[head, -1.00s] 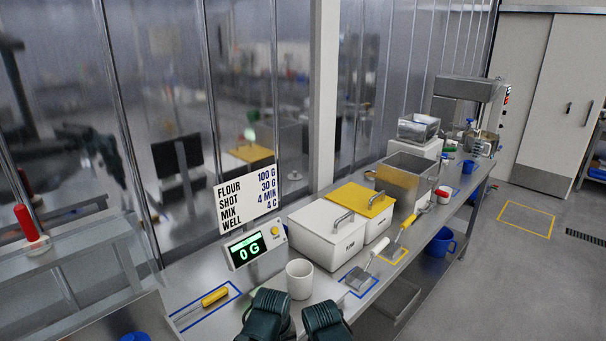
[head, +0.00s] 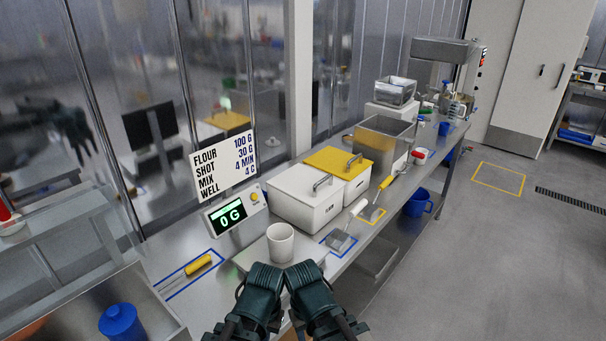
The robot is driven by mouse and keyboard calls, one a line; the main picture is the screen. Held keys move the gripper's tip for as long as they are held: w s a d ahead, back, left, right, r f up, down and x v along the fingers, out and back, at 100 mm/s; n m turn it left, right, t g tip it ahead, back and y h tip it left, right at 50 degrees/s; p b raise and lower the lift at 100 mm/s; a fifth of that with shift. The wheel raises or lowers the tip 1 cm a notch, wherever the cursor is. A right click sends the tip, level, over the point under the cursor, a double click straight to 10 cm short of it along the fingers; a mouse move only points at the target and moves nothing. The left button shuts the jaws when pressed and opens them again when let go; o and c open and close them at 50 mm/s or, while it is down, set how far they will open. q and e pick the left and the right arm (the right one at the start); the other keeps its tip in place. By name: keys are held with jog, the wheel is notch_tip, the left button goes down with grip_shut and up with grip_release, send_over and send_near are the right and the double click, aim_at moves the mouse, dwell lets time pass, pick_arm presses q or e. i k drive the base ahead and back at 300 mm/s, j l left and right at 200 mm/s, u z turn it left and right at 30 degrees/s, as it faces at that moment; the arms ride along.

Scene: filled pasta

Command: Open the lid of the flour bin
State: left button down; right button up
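A white bin with a white lid (head: 297,190) stands on the steel counter, with a metal handle on the lid and small dark lettering on its front that I cannot read for sure. Its lid is shut. Beside it stands a white bin with a yellow lid (head: 335,158), also shut. Which one holds flour I cannot confirm. My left gripper (head: 262,276) and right gripper (head: 302,273) are side by side at the bottom of the head view, in front of the white mug and apart from both bins. Their fingertips are hidden, so I cannot see whether they are open.
A white mug (head: 281,243) stands between my grippers and the bins. A scale display (head: 232,215) reads 0 G. A scoop (head: 342,238) and a yellow-handled tool (head: 385,187) lie right of the bins. A steel container (head: 385,140) stands behind them.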

aim_at(306, 178)
jog(key=i+l+u, duration=0.2)
jog(key=l, duration=0.35)
jog(key=i+l+u, duration=0.15)
jog(key=l, duration=0.4)
jog(key=i+l+u, duration=0.2)
jog(key=l, duration=0.4)
jog(key=i+l+u, duration=0.2)
jog(key=l, duration=0.45)
jog(key=l+u, duration=0.15)
jog(key=l, duration=0.45)
